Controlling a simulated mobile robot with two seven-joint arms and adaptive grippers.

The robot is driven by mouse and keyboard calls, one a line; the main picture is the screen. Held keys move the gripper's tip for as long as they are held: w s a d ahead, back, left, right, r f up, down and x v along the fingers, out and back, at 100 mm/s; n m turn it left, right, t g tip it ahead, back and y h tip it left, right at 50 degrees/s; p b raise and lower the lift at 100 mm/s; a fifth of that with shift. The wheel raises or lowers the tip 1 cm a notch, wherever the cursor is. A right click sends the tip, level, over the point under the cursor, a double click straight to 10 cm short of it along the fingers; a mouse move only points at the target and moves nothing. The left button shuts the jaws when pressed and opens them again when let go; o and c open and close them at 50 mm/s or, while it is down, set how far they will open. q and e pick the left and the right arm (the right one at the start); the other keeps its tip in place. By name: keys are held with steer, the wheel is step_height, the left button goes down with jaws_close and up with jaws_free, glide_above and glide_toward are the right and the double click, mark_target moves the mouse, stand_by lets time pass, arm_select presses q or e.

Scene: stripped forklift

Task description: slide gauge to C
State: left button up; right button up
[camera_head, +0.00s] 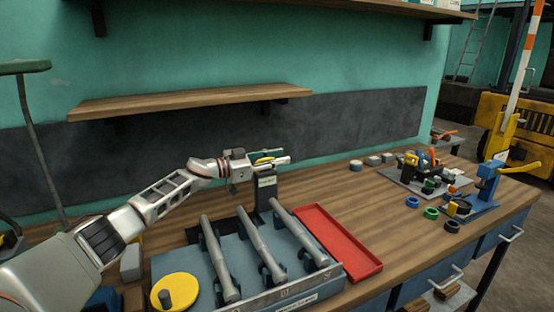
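My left gripper (266,160) reaches in from the left, over the back of the workbench, at the top of a dark upright stand (267,188) with a small pale label. Green and yellow parts show at its fingers; I cannot tell whether they belong to a held thing, or whether the fingers are open or shut. In front is a blue-grey fixture (185,262) bearing three grey bars (262,246) side by side and a yellow disc (177,291). Small marks on its front edge are too small to read surely. I cannot surely pick out the gauge. My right gripper is out of view.
A red tray (337,243), seemingly empty, lies right of the fixture. Further right are coloured rings (431,213), a tool board (425,182) and a blue clamp-like device (486,185). A wooden shelf (190,100) overhangs the back. Bare wood shows between tray and rings.

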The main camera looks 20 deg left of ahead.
arm_select(q)
steer(key=shift+s+a+f, duration=0.1)
steer(key=shift+s+a, duration=0.2)
steer(key=shift+s, duration=0.15)
steer(key=v, duration=1.1)
